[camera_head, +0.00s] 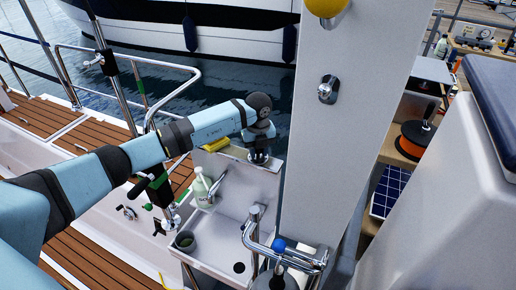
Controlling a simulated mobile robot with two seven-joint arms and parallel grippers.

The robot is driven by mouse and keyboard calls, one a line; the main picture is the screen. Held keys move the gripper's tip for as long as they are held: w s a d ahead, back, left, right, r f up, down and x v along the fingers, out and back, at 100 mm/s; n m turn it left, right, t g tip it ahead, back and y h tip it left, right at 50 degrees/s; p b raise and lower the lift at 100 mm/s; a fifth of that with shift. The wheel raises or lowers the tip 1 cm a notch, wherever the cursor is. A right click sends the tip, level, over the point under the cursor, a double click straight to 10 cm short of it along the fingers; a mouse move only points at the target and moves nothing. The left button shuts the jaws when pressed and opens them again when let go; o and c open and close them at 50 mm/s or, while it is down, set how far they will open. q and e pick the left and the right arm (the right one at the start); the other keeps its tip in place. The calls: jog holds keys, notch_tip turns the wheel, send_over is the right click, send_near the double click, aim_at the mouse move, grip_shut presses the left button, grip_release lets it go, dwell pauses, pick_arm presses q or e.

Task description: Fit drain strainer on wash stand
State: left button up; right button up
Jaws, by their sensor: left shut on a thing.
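The wash stand (225,228) has a steel basin with a back ledge, and a dark round drain hole (239,267) shows in its floor. My left arm reaches in from the left. My left gripper (259,158) points down at the back ledge, beside a yellow sponge-like block. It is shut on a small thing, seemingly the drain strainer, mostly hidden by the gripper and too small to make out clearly. Whether it touches the ledge cannot be told. My right gripper is not in view.
A soap bottle (202,188) and a dark green cup (185,240) stand at the basin's left side. A chrome tap (252,225) and a rail with a blue knob (278,245) stand in front. A broad white post (335,130) rises close at the right.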

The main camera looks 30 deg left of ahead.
pick_arm(q)
jog(key=shift+f, duration=0.1)
jog(key=shift+f, duration=0.15)
jog(key=o, duration=0.9)
